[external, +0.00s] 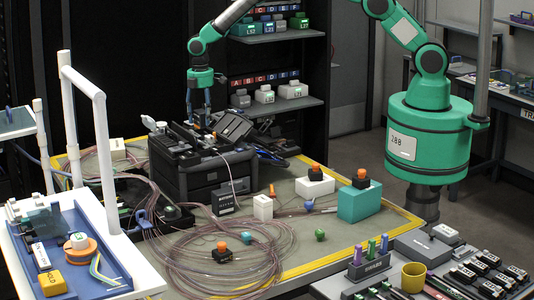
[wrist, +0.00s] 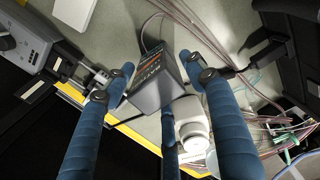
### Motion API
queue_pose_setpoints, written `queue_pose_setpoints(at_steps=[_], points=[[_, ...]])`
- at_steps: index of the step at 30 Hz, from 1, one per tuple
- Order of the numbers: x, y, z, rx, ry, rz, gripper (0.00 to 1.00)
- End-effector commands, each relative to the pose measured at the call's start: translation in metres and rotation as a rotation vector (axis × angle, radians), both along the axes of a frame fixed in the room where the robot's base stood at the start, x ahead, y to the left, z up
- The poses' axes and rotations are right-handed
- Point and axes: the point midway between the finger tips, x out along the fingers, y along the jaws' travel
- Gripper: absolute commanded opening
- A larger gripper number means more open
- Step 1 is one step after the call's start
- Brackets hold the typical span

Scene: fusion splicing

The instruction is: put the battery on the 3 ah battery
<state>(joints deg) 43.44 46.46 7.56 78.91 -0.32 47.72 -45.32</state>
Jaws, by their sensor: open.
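My gripper (external: 199,103) hangs pointing down over the far side of the black splicer (external: 190,170) in the external view. In the wrist view its blue fingers (wrist: 158,72) are spread apart. A dark grey box with orange and white lettering (wrist: 152,92) shows between and beyond them; contact cannot be told, and I cannot tell whether it is the battery. A white rounded part (wrist: 191,125) is beside it. A dark block with a pale label (external: 224,200) stands in front of the splicer in the external view. I cannot read which item is the 3 Ah battery.
Coiled clear tubing (external: 225,262) covers the front of the yellow-edged table.

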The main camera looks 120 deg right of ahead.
Motion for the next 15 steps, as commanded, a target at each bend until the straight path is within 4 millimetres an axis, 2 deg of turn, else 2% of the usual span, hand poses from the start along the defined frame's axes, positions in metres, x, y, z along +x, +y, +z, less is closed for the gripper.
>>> queue_pose_setpoints(at_steps=[8, 15], points=[[0.001, -0.001, 0.02, -0.002, -0.002, 0.0, 0.56], [0.001, -0.001, 0.056, -0.002, -0.002, 0.0, 0.56]])
